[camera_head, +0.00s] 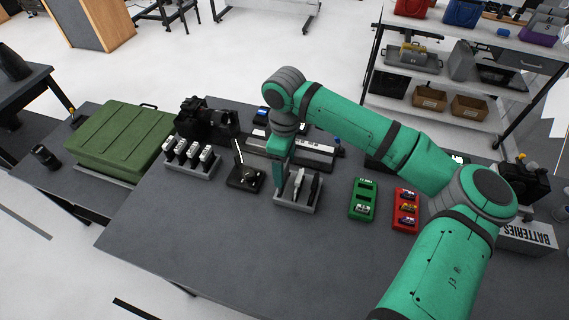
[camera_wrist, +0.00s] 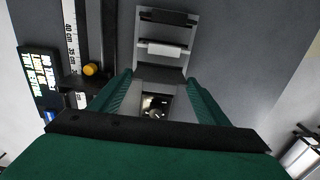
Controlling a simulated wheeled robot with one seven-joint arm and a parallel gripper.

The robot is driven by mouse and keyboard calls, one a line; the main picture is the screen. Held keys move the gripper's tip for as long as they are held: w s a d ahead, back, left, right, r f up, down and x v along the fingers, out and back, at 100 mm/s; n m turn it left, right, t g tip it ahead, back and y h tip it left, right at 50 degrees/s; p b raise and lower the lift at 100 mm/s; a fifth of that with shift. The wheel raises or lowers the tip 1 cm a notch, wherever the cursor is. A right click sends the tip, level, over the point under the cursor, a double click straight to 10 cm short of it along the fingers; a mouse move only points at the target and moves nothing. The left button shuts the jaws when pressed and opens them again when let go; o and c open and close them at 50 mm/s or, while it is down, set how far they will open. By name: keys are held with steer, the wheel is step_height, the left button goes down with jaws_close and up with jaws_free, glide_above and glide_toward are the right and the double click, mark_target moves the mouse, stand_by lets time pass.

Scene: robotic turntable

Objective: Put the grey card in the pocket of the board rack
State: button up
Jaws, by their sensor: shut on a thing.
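The board rack (camera_head: 300,207) is a small grey tray on the dark table, below my wrist in the head view. It holds an upright white card (camera_head: 299,182) and an upright black card (camera_head: 315,187). The rack (camera_wrist: 143,29) also shows in the wrist view, with the white and black cards standing across it. My gripper (camera_head: 280,186) is at the left end of the rack. Its two green fingers in the wrist view are shut on the grey card (camera_wrist: 155,105), seen end-on between them. The card's lower edge is hidden, so I cannot tell whether it is in the pocket.
A black stand (camera_head: 246,177) and a tray of several white-topped items (camera_head: 190,163) are left of the rack. A green holder (camera_head: 362,200) and a red holder (camera_head: 406,207) stand to the right. A ruler device (camera_head: 310,148) lies behind. The table front is clear.

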steer(key=shift+f, duration=1.75)
steer(key=o, duration=1.1)
steer(key=shift+r, duration=0.1)
step_height(320, 180, up, 11)
steer(key=shift+f, duration=0.15)
